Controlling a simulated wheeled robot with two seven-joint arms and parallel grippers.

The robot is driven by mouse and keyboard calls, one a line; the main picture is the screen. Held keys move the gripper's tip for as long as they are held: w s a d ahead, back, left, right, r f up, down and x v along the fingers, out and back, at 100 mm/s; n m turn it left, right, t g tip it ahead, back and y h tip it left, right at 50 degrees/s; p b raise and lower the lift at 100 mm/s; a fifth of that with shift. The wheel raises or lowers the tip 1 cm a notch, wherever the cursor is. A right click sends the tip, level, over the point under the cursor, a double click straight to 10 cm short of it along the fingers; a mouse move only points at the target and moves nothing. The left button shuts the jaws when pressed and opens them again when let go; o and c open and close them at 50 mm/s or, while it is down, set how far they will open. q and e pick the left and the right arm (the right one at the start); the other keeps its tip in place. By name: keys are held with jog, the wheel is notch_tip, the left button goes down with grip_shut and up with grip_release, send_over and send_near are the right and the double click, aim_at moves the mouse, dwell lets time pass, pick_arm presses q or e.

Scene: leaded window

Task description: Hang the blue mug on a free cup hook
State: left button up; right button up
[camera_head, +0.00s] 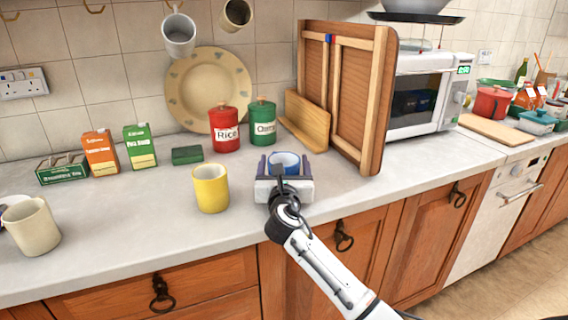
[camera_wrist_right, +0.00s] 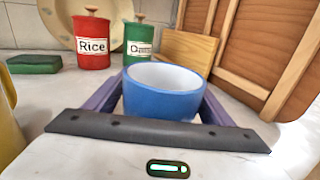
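The blue mug (camera_head: 284,160) stands upright on the counter, its open rim facing up. It also shows in the right wrist view (camera_wrist_right: 160,102). My right gripper (camera_head: 284,166) reaches over the counter with one finger on each side of the mug. The fingers look spread a little wider than the mug, with narrow gaps; contact is not clear. The mug's handle is not visible. Cup hooks are on the tiled wall: one bare hook (camera_head: 95,8) and another bare hook (camera_head: 9,18). My left gripper is not in view.
A white mug (camera_head: 178,36) and a brown-beige mug (camera_head: 237,13) hang at the wall. A yellow mug (camera_head: 211,189) stands left of my right gripper. Red (camera_head: 225,129) and green (camera_head: 262,124) canisters stand behind; a wooden panel (camera_head: 345,95) leans at right. A cream mug (camera_head: 32,227) is far left.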

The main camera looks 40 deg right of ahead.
jog(key=shift+r, duration=0.1)
jog(key=v, duration=1.1)
jog(key=shift+s+a+p, duration=0.2)
jog(key=shift+s+p, duration=0.1)
jog(key=shift+s, duration=0.05)
jog(key=shift+s+a, duration=0.1)
